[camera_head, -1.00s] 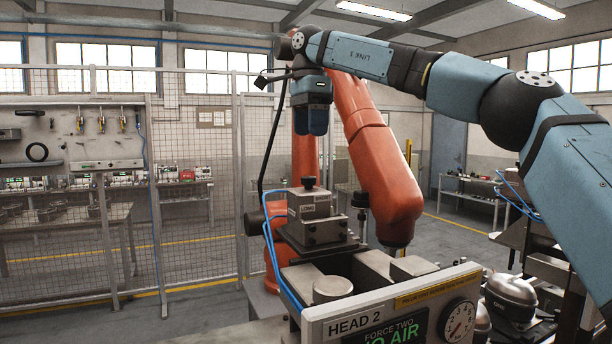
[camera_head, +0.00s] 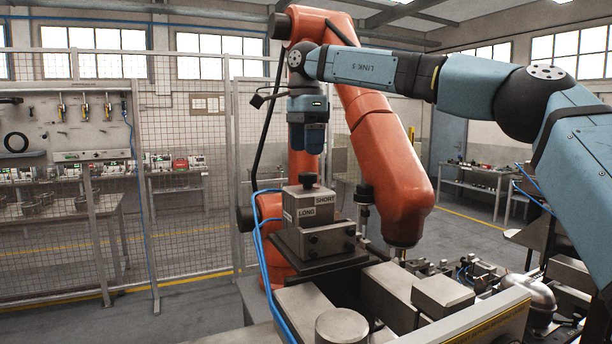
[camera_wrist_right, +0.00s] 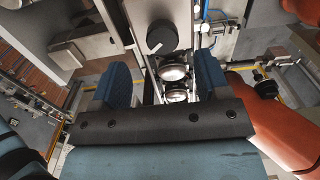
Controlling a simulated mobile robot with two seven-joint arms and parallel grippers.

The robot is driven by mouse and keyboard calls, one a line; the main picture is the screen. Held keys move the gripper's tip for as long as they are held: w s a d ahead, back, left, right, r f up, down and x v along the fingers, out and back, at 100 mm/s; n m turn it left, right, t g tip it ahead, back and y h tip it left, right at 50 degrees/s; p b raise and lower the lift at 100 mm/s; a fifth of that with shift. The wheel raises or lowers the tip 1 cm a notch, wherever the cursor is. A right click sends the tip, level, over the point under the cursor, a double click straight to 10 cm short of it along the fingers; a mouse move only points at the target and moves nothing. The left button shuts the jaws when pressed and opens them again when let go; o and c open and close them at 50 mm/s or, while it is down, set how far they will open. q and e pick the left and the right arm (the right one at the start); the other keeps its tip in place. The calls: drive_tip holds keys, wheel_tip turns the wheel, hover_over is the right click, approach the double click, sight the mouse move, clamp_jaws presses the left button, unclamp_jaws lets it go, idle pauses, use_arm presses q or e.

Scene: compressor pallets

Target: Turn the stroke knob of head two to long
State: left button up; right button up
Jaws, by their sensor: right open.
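The stroke knob (camera_head: 308,180) is a small black knob on top of a grey metal block (camera_head: 320,238) with LONG and SHORT labels. In the right wrist view the knob (camera_wrist_right: 149,37) is a black disc with a short white mark, beyond the fingers. I cannot tell which label the mark points to. My right gripper (camera_head: 307,151) points down just above the knob, apart from it. The right wrist view shows its blue fingers (camera_wrist_right: 161,78) spread with nothing between them. My left gripper is not in view.
An orange robot arm (camera_head: 385,165) stands close behind and right of the block. A blue hose (camera_head: 258,235) runs down its left side. Metal blocks and a round cap (camera_head: 341,328) lie in front. A mesh fence (camera_head: 190,150) stands at the left.

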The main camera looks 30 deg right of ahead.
sight(306, 173)
wheel_tip(306, 173, down, 7)
drive_tip(key=shift+w+f+p, duration=0.15)
drive_tip(key=shift+p, duration=0.25)
drive_tip(key=c, duration=0.9)
